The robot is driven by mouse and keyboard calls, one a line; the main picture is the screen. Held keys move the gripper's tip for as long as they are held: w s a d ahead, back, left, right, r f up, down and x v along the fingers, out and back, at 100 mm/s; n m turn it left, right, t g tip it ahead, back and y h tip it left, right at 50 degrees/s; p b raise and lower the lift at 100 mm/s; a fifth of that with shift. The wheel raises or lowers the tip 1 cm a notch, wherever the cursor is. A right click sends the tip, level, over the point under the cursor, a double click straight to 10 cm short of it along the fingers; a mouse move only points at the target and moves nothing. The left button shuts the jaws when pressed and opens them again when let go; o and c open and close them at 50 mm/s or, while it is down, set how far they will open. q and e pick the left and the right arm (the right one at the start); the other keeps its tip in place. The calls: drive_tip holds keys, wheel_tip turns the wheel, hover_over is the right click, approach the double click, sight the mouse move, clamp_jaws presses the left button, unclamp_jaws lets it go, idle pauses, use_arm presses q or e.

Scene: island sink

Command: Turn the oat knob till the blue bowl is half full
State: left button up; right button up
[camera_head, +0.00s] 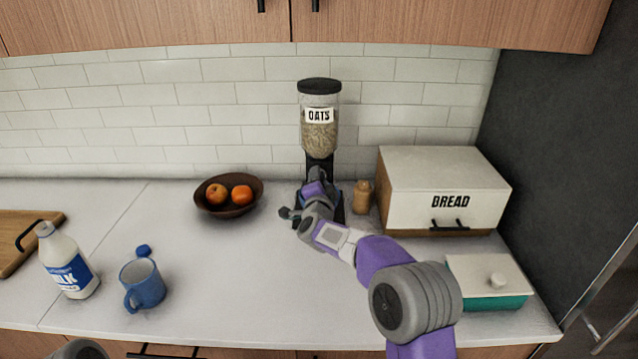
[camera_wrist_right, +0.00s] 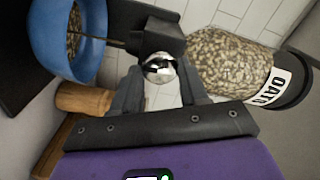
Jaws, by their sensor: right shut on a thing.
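The oat dispenser (camera_head: 320,125) stands upright against the tiled wall, with oats in its clear hopper. In the right wrist view the hopper (camera_wrist_right: 225,62) lies sideways at the right. My right gripper (camera_wrist_right: 160,85) is shut on the shiny metal oat knob (camera_wrist_right: 160,67), its fingers on either side. The blue bowl (camera_wrist_right: 45,42) is at upper left of the right wrist view, under the spout; some oats (camera_wrist_right: 73,30) show in it, but their exact level is hard to judge. In the head view my right gripper (camera_head: 316,180) mostly hides knob and bowl. My left gripper is out of view.
A wooden shaker (camera_head: 362,197) and the bread box (camera_head: 440,190) stand right of the dispenser, with a teal dish (camera_head: 487,298) in front. A fruit bowl (camera_head: 210,208), blue mug (camera_head: 146,284) and milk bottle (camera_head: 68,268) are left. The middle front counter is clear.

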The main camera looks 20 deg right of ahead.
drive_tip(key=o, duration=1.1)
drive_tip(key=shift+c, duration=0.2)
drive_tip(key=v, duration=0.7)
drive_tip(key=shift+s, duration=0.3)
drive_tip(key=shift+a+r, duration=0.1)
